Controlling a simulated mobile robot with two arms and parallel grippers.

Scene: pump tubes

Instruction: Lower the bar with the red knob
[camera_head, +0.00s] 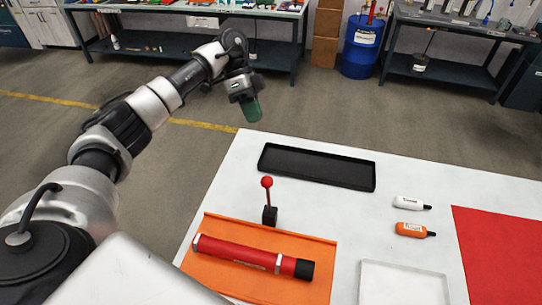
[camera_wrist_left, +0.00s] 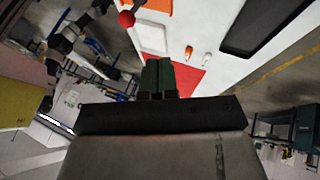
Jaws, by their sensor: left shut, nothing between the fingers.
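The red knob (camera_head: 267,182) tops a thin dark bar (camera_head: 268,197) that stands nearly upright from a small black block (camera_head: 270,216) on the white table. The knob also shows at the top of the left wrist view (camera_wrist_left: 126,18). My left gripper (camera_head: 252,109) hangs past the table's far left corner, above and beyond the knob in the head view. Its greenish fingers point down, are shut and hold nothing; they also show in the left wrist view (camera_wrist_left: 158,76). The gripper is apart from the knob. My right gripper is not in view.
A red tube (camera_head: 240,254) with a black end lies on an orange mat (camera_head: 322,252) in front of the block. A black tray (camera_head: 318,167) lies behind it.

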